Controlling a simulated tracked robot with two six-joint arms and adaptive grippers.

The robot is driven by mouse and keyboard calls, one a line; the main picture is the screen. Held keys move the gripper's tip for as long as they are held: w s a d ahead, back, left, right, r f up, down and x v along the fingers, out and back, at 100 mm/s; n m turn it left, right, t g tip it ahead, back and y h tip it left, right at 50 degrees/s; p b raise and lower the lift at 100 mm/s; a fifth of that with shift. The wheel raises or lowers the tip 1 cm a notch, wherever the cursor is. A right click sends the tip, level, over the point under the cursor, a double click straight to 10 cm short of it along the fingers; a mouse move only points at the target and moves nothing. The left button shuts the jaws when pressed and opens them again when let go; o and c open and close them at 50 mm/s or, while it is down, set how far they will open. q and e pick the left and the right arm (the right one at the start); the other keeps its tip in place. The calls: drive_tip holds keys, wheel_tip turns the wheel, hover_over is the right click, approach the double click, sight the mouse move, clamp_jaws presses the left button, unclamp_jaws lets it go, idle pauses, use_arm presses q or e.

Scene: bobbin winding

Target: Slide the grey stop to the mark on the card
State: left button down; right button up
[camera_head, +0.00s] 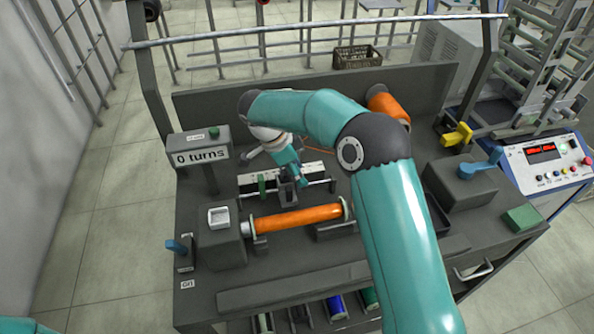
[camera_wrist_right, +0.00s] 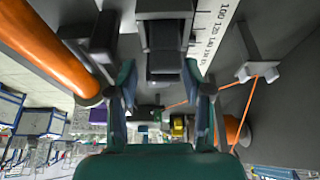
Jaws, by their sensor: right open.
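The grey stop (camera_head: 287,192) sits on the rail in front of a white scale (camera_head: 310,169) in the head view. In the right wrist view the stop (camera_wrist_right: 165,50) shows near the top, with the numbered scale (camera_wrist_right: 212,32) beside it. My right gripper (camera_head: 292,174) is over the stop, open. In the wrist view its two fingers (camera_wrist_right: 160,82) stand apart on either side of the stop's line; contact cannot be told. A green marker (camera_head: 262,185) stands on the rail left of the stop. I cannot make out the card's mark. My left gripper is out of view.
An orange roller (camera_head: 298,219) lies just in front of the rail. An orange spool (camera_head: 387,102) is at the back. A dark block with a blue lever (camera_head: 478,165) stands at the right.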

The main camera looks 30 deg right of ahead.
drive_tip(key=shift+f, duration=0.1)
clamp_jaws()
idle(0.3)
drive_tip(key=shift+d+b, duration=0.35)
drive_tip(key=shift+b, duration=0.5)
drive_tip(key=shift+d, duration=0.1)
unclamp_jaws()
